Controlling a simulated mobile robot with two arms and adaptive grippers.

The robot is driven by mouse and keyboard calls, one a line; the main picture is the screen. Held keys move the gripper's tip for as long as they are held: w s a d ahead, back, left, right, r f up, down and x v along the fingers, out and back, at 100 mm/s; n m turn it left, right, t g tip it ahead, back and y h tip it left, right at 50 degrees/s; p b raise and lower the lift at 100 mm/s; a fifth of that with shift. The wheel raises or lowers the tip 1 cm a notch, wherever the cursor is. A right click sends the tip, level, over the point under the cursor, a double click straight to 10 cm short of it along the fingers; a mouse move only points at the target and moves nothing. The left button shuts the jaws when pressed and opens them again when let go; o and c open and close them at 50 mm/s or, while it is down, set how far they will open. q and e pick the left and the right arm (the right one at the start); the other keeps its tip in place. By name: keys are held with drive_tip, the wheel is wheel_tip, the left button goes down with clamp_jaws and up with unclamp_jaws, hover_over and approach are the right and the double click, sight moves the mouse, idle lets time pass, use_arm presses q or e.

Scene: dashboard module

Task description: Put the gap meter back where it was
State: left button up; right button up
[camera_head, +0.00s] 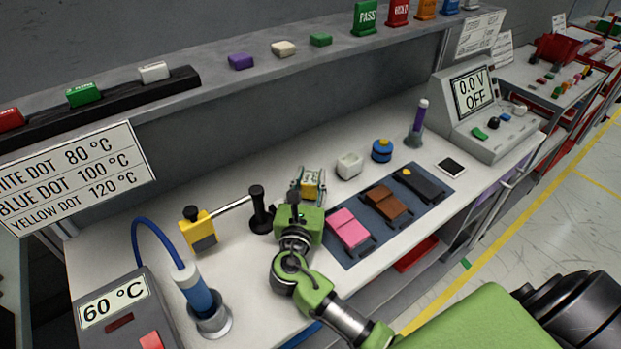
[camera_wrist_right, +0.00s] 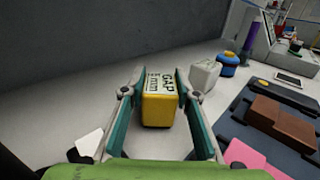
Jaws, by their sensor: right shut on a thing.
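The gap meter (camera_wrist_right: 158,112) is a small yellow block with a pale top face lettered "GAP 5 mm". My right gripper (camera_wrist_right: 160,94) is shut on it, one teal-padded finger on each side. In the head view the gap meter (camera_head: 313,177) shows just beyond my green right gripper (camera_head: 309,186), near the middle of the white workbench (camera_head: 265,292). It is at or close above the bench top; I cannot tell if it touches. My left gripper is not in view.
A white block (camera_head: 348,166) and a blue round item (camera_head: 382,151) stand to the right. A dark mat (camera_head: 345,252) carries pink, brown and black modules. A yellow device (camera_head: 198,232) with a black-ended rod stands left. A soldering station (camera_head: 120,308) is front left.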

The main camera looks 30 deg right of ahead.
drive_tip(key=shift+f, duration=0.15)
drive_tip(key=o, duration=1.2)
drive_tip(key=shift+s+a, duration=0.15)
drive_tip(key=shift+s, duration=0.1)
drive_tip(key=b+v, duration=0.1)
drive_tip(key=v, duration=1)
drive_tip(key=shift+s+a+b, duration=0.15)
drive_tip(key=shift+s+b, duration=0.05)
drive_tip(key=shift+b, duration=0.15)
